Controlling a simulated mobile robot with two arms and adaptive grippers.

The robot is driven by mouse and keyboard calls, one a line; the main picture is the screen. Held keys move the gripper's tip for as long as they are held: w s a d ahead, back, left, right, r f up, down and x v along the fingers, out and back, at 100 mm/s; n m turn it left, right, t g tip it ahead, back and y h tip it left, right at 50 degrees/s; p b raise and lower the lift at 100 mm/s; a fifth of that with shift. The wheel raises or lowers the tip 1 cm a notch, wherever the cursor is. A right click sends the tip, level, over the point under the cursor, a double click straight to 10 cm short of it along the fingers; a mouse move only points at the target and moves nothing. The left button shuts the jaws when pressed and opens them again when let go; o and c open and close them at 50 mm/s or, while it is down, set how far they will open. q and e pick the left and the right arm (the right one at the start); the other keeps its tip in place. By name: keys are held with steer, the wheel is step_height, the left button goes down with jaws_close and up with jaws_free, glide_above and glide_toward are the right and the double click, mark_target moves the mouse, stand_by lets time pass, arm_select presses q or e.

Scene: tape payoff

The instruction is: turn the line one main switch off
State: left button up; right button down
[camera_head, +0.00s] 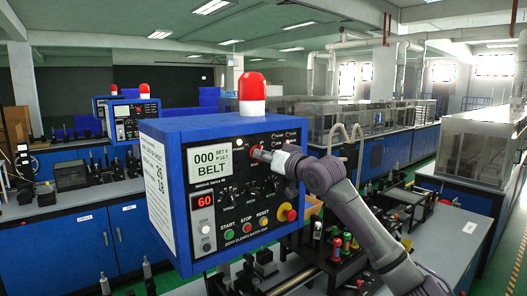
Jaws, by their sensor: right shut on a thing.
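A blue control box (160,205) with a black front panel stands in the middle of the view. My right gripper (262,154) comes in from the right and is shut at the panel's upper middle, on a small reddish knob (254,151), which appears to be the main switch. The fingers hide most of this knob, so its turn position cannot be told. The display (209,161) reads 000 and BELT, and a red readout (203,201) shows 60. My left gripper is not in view.
A red and white beacon (252,94) tops the box. A red knob on a yellow plate (287,213) sits lower right, below my wrist. Coloured buttons (246,228) line the panel's bottom. Small fixtures crowd the bench (455,230) to the right.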

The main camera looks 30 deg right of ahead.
steer(key=shift+r+n+p, duration=0.1)
steer(key=shift+n+p, duration=3.9)
steer(key=shift+n, duration=2.1)
steer(key=c, duration=1.2)
jaws_free()
